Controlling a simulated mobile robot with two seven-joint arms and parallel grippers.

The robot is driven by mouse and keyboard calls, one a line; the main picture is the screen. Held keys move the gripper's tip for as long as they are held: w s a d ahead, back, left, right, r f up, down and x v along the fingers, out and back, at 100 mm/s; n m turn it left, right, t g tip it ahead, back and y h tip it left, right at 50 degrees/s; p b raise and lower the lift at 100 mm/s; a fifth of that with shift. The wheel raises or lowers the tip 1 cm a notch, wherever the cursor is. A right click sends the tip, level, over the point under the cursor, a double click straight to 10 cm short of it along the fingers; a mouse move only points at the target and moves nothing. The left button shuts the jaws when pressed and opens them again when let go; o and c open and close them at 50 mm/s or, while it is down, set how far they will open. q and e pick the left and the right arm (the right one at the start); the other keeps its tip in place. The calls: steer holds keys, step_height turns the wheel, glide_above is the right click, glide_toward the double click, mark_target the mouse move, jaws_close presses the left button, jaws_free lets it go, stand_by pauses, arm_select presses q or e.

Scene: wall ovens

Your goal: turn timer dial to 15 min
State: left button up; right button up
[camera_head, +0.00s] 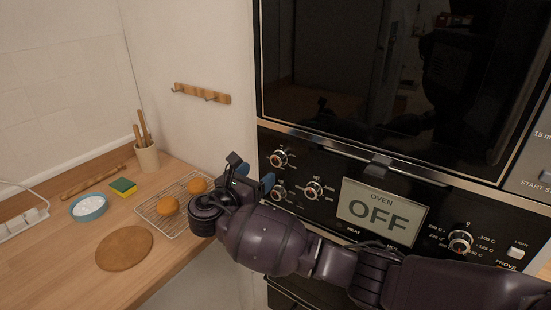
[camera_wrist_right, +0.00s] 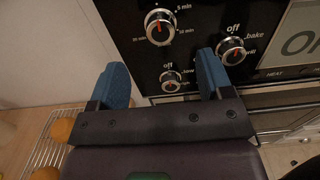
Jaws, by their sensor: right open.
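The timer dial (camera_head: 278,158) is the upper left knob on the black oven panel. It is a round silver knob and also shows near the top of the right wrist view (camera_wrist_right: 159,27), with minute marks around it. A red mark shows on its face; its exact setting is too small to read. My right gripper (camera_head: 256,176) is open with blue fingertips, left of the panel knobs in the head view. In the right wrist view the gripper (camera_wrist_right: 163,72) is empty, with the timer dial beyond and above the gap between its fingers. My left gripper is not in view.
Two other knobs, a lower one (camera_wrist_right: 171,80) and one to the right (camera_wrist_right: 232,50), sit close by. The oven display (camera_head: 382,212) reads OFF. A cooling rack (camera_head: 150,208) with buns stands on the wooden counter at left. An oven handle (camera_head: 378,165) juts above the panel.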

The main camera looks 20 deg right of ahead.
mark_target(276, 160)
steer(key=p+x, duration=0.1)
steer(key=x, duration=0.7)
steer(key=shift+w+d, duration=0.3)
steer(key=shift+d, duration=0.05)
steer(key=c, duration=0.9)
steer(key=shift+m, duration=0.3)
